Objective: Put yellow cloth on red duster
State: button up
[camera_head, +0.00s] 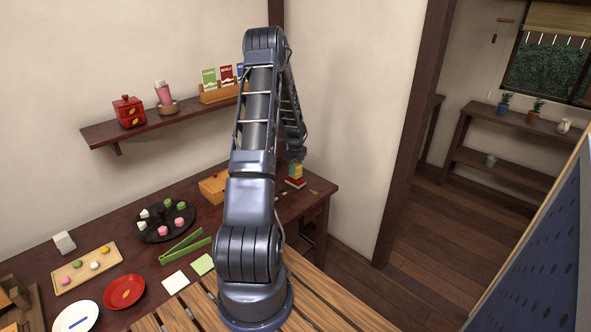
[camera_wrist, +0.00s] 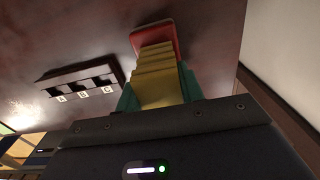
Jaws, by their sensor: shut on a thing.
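The yellow cloth (camera_wrist: 158,72) looks like a folded, ridged block in the wrist view. My gripper (camera_wrist: 160,92) is shut on it, with a teal finger at each side. The red duster (camera_wrist: 153,32) lies on the dark table just beyond the cloth's far end. It is partly hidden by the cloth, and I cannot tell whether they touch. In the head view my gripper (camera_head: 297,162) is at the table's right end, with the yellow cloth (camera_head: 296,170) above the red duster (camera_head: 295,183).
A dark holder marked A, B, C (camera_wrist: 82,80) stands left of the cloth in the wrist view. In the head view, a wooden box (camera_head: 213,188), a black plate with sweets (camera_head: 153,232) and green tongs (camera_head: 184,248) are left of my arm. A wall is behind.

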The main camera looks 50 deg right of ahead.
aim_at(295, 164)
jog(key=shift+f, duration=0.1)
jog(key=o, duration=1)
notch_tip(295, 164, up, 12)
jog(key=shift+r, duration=0.15)
